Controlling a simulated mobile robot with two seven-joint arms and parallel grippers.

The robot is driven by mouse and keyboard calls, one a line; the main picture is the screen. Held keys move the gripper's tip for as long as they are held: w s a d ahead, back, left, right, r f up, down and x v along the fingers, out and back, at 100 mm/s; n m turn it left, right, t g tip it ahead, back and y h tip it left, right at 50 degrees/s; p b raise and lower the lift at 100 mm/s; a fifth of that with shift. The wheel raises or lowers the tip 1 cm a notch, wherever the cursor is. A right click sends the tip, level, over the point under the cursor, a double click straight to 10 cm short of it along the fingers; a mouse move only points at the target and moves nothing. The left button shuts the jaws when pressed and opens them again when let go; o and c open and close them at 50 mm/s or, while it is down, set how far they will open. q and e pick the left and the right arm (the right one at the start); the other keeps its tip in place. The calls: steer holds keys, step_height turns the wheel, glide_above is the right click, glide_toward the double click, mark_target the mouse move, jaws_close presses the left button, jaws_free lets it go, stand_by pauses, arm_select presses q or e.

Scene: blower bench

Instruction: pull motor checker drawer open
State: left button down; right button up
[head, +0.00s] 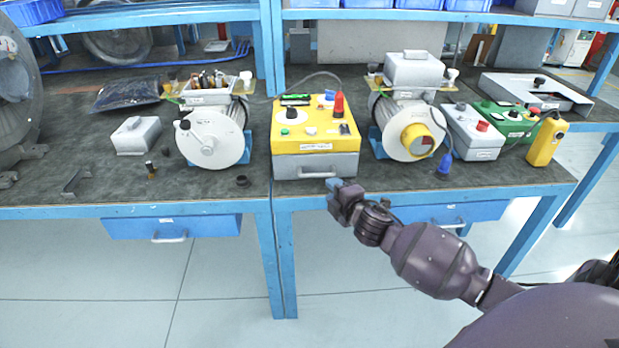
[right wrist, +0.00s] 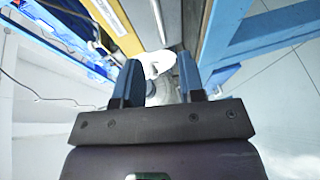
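The motor checker (head: 316,125) is a yellow-topped box with a red lamp on the bench. Its grey drawer (head: 300,165) is shut in the front, below the yellow part, with a pale bar handle (head: 317,175). My right gripper (head: 337,186) is just in front of the drawer's lower right part, close to the handle. In the right wrist view the right gripper (right wrist: 159,78) has its two fingers apart, and the drawer handle (right wrist: 158,20) shows beyond the fingertips. No hold on the handle is seen. My left gripper is not in view.
A motor (head: 212,135) stands left of the checker and another motor (head: 405,130) stands right of it. A small black cup (head: 242,180) and a blue cone-shaped item (head: 444,165) are near the bench's front edge (head: 150,210). Blue drawers (head: 172,227) hang under the bench.

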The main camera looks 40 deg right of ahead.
mark_target(316, 176)
steer(key=b+x, duration=0.2)
steer(key=x, duration=0.6)
steer(key=shift+w+f, duration=0.2)
steer(key=shift+f, duration=0.05)
steer(key=shift+x, duration=0.9)
steer(key=shift+a+r, duration=0.1)
steer(key=shift+r, duration=0.05)
jaws_close()
